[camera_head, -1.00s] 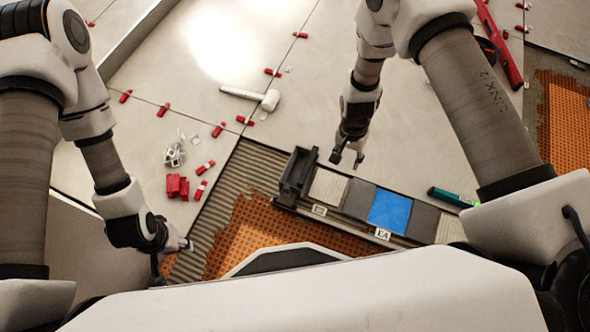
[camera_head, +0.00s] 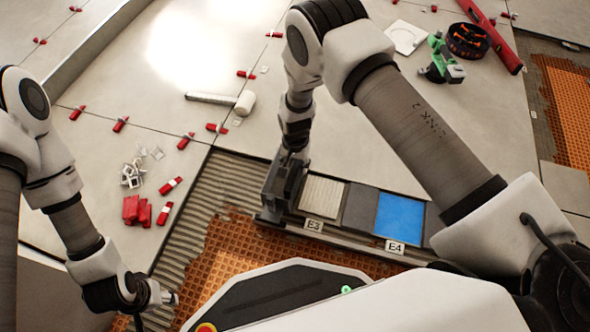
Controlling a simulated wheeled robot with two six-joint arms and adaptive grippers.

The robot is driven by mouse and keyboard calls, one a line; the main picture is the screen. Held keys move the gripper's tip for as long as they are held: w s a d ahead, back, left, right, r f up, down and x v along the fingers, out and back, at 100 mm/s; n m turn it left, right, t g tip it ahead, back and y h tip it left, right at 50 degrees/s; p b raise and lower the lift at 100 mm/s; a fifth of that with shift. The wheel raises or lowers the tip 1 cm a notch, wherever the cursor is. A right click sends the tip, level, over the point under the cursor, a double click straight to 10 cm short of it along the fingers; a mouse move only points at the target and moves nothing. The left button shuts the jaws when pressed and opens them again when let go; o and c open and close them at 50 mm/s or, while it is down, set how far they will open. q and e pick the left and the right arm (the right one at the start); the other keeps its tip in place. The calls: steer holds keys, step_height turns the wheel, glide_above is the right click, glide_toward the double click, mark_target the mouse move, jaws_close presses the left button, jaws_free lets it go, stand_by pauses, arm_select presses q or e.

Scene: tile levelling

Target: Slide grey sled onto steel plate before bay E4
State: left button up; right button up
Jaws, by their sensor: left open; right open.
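The dark grey sled (camera_head: 272,200) stands at the left end of a rail with plates, left of a light ribbed plate (camera_head: 322,196) labelled E3. A dark grey plate (camera_head: 360,208) follows, then a blue plate (camera_head: 399,215) above the E4 label (camera_head: 394,247). I cannot tell by look which plate is steel. My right gripper (camera_head: 290,168) is at the top of the sled; its fingertips are partly lost against the dark sled, so contact is unclear. My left gripper (camera_head: 172,298) is open and empty at lower left, apart from the sled.
Red wedges (camera_head: 138,210) and small white clips (camera_head: 132,172) lie on the tiles at left. A white-headed mallet (camera_head: 244,102) lies behind the sled. A green tool (camera_head: 440,62) and a red level (camera_head: 492,38) lie at upper right. Orange matting (camera_head: 240,250) shows in front.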

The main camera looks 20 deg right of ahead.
steer(key=shift+f, duration=0.45)
steer(key=shift+r, duration=0.1)
jaws_close()
steer(key=s+d+p, duration=0.4)
steer(key=s+d, duration=0.3)
steer(key=d, duration=0.4)
steer(key=s+d+p, duration=0.5)
steer(key=s+d, duration=0.2)
steer(key=d, duration=0.3)
steer(key=shift+s+d+p, duration=0.3)
steer(key=shift+s+d, duration=0.1)
